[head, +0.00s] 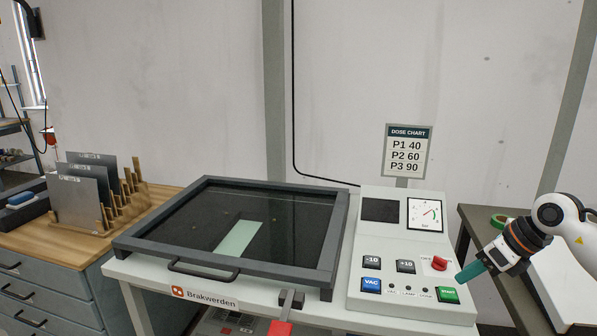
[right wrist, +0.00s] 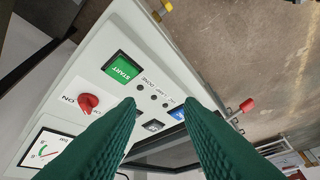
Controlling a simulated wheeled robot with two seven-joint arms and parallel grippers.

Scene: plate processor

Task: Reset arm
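My right gripper (head: 470,272) comes in from the right. Its green fingertips are just above and beside the green START button (head: 447,294) at the panel's lower right; I cannot tell whether they touch the panel. In the right wrist view the two fingers of my right gripper (right wrist: 160,104) stand apart with nothing between them. The START button (right wrist: 122,69) shows to the left of the fingertips there. The control panel (head: 415,268) has a gauge, a red knob (head: 439,263) and blue VAC button (head: 371,285). My left gripper is not seen.
A framed exposure unit (head: 335,240) with a dark glass lid and a pale green plate (head: 239,239) under it stands left of the panel. A red-tipped latch (head: 280,328) projects at its front. A dose chart (head: 408,150) stands behind.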

